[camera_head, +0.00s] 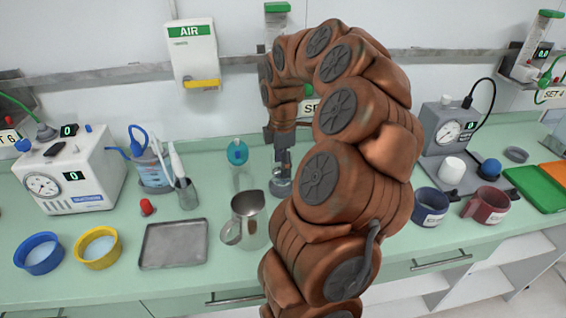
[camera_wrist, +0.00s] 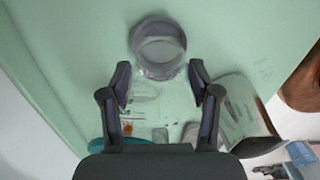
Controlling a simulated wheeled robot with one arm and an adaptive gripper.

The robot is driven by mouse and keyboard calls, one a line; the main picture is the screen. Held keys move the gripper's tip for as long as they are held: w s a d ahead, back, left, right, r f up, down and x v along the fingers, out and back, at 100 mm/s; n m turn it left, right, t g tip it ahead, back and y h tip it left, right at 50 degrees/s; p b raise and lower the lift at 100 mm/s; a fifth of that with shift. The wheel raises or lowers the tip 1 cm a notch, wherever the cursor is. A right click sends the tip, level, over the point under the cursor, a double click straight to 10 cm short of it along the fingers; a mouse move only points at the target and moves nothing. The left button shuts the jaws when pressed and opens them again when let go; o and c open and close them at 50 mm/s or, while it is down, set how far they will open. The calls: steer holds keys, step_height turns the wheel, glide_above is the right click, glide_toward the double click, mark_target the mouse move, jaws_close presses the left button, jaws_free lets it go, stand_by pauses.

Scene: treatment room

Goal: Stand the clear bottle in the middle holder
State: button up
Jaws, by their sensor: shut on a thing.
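My gripper (camera_head: 283,160) points down over the green counter, right of the metal jug. In the wrist view, its fingers (camera_wrist: 159,78) are shut on a clear round vessel (camera_wrist: 158,48), which I take for the clear bottle. The vessel shows as a ring with see-through walls. In the head view, the clear vessel (camera_head: 281,186) shows low beneath the fingers, partly behind my arm. I cannot tell whether its base touches the counter. I cannot make out the middle holder; my arm hides much of the middle of the scene, around the SET sign (camera_head: 310,109).
A teal-topped bottle (camera_head: 238,153) and a metal jug (camera_head: 249,206) stand close left of my gripper. A metal tray (camera_head: 173,244) lies further left. Blue and red mugs (camera_head: 430,206) (camera_head: 487,205) stand to the right. A grey gauge unit (camera_head: 447,134) stands behind them.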

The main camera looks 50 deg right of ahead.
steer(key=shift+f+b, duration=1.05)
steer(key=shift+f, duration=0.55)
stand_by(1.4)
steer(key=o, duration=1.4)
steer(key=shift+c, duration=0.2)
step_height(320, 180, up, 7)
steer(key=p, duration=0.2)
steer(key=shift+p, duration=0.4)
stand_by(0.3)
